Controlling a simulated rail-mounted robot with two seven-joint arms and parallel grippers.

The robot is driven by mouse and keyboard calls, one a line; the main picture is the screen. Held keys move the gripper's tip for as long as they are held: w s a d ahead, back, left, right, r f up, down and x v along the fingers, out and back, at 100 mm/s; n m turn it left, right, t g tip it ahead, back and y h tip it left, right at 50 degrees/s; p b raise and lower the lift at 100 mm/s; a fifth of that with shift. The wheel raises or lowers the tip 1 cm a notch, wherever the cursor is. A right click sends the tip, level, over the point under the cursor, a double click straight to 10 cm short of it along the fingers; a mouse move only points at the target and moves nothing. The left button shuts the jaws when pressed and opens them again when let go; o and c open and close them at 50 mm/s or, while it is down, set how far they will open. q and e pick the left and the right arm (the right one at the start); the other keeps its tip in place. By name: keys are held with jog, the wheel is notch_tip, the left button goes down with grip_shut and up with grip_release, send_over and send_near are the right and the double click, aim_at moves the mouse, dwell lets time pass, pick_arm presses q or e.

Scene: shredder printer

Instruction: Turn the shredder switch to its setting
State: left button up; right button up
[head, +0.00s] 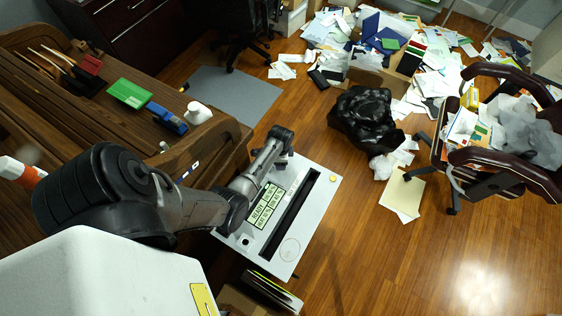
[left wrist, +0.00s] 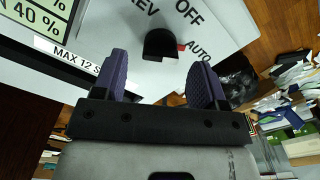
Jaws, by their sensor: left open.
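The shredder (head: 312,212) has a light top with a long dark slot and a green display; my left arm reaches over its far-left part. In the left wrist view, its switch is a black round knob (left wrist: 160,43) among the labels REV, OFF and AUTO. A red mark shows at the knob's right side, toward AUTO. My left gripper (left wrist: 158,82) is open, its two dark fingers apart and the knob between and beyond the tips; contact cannot be told. In the head view this gripper (head: 283,156) is over the shredder's far end, and the switch is hidden. My right gripper is not in view.
A wooden desk (head: 150,95) with a green box (head: 130,93) and a blue stapler (head: 166,118) stands on the left. A black bag (head: 363,118), scattered papers (head: 402,193) and a chair (head: 500,160) are on the right. Floor is clear at lower right.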

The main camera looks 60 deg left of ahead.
pick_arm(q)
jog(key=shift+f, duration=1)
jog(key=c, duration=0.9)
jog(key=shift+r, duration=0.1)
